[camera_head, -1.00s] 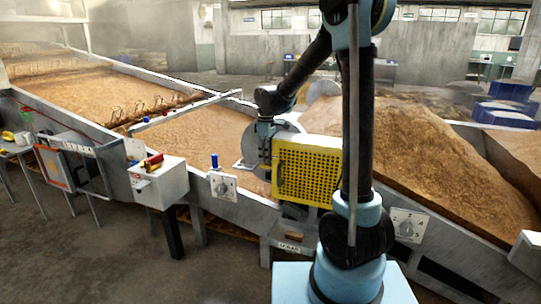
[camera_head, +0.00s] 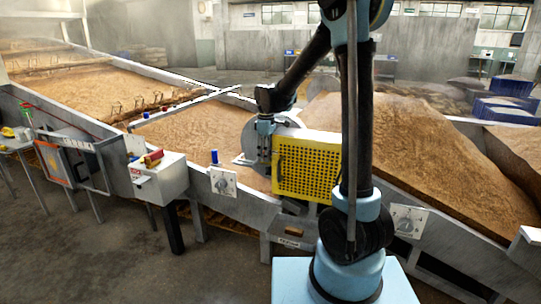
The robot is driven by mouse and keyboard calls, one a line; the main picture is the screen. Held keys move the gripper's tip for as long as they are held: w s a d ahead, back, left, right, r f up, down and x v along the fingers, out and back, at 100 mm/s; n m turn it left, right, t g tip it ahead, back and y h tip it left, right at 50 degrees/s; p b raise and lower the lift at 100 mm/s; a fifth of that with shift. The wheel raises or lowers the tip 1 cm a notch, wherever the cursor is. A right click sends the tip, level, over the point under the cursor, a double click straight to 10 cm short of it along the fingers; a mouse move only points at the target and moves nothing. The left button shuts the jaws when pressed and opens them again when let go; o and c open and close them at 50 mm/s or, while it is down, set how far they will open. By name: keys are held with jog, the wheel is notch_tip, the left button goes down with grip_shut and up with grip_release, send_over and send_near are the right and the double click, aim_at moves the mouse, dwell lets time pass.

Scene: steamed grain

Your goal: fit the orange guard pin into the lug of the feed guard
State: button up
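The feed guard (camera_head: 306,168) is a yellow perforated panel standing upright at the edge of the grain bed, partly hidden on its right by my arm. My gripper (camera_head: 264,158) points down at the guard's left edge, in front of a round grey disc (camera_head: 247,140). The fingers are small and dark here, and I cannot tell their opening. I cannot make out the orange guard pin or the lug; they may be hidden by the gripper or too small to see.
A grain bed (camera_head: 190,130) lies left of the guard and a large grain heap (camera_head: 410,145) right of it. A white box (camera_head: 158,178) with a red and yellow item and a dial plate (camera_head: 222,182) line the front edge. Blue crates (camera_head: 505,105) stand far right. The floor at front left is clear.

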notch_tip(320, 180, up, 12)
dwell(0.7)
jog(key=shift+f, duration=0.1)
dwell(0.3)
